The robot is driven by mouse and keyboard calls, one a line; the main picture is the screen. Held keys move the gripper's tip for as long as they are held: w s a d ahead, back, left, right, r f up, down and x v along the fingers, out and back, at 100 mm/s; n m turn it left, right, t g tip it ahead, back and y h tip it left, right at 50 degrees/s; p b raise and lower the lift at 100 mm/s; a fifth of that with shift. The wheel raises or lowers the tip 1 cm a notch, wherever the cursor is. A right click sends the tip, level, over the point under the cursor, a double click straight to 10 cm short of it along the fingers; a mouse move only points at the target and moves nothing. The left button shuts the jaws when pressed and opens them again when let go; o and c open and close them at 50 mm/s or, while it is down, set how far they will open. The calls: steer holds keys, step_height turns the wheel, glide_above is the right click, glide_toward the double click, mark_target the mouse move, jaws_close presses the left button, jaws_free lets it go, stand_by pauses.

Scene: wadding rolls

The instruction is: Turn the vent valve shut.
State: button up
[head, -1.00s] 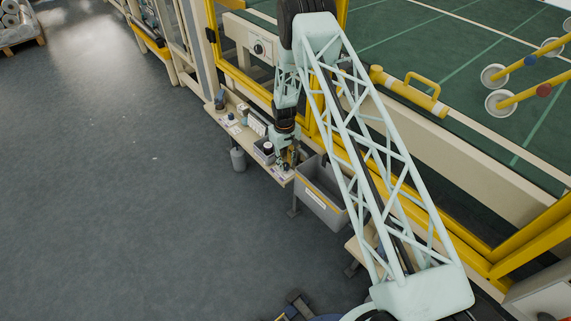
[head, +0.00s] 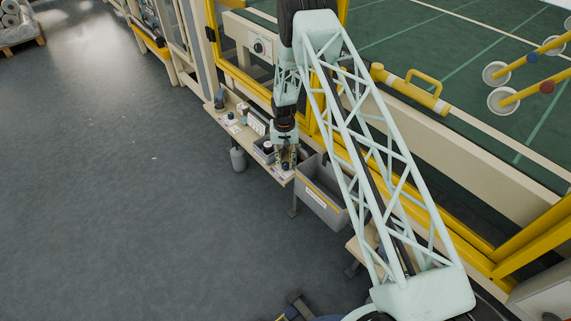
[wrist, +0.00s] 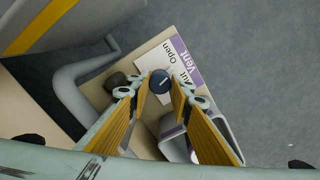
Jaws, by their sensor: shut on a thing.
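The vent valve's round dark blue knob (wrist: 160,82) shows in the wrist view, with a small pale mark on its face. My gripper (wrist: 160,88) is shut on it, one yellow-padded finger on each side. A white and purple label (wrist: 177,60) beside the knob reads "Vent" and "Open"; the word "Shut" is partly covered. I cannot tell for sure which word the mark points to. In the head view my gripper (head: 286,166) is low at the near end of the narrow bench (head: 262,160), and it hides the knob there.
A large grey bin (head: 322,205) stands just right of the gripper. A small grey box (head: 264,150) and other small items sit along the bench. A yellow frame (head: 238,75) rises behind.

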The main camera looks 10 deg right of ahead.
mark_target(285, 163)
steer(key=m+b, duration=0.1)
steer(key=m, duration=1)
steer(key=shift+m, duration=0.3)
stand_by(0.5)
steer(key=o, duration=0.6)
steer(key=shift+c, duration=0.2)
steer(key=shift+r, duration=0.15)
step_height(285, 163, up, 12)
steer(key=shift+w+f, duration=0.15)
steer(key=shift+f, duration=0.05)
stand_by(0.3)
stand_by(0.5)
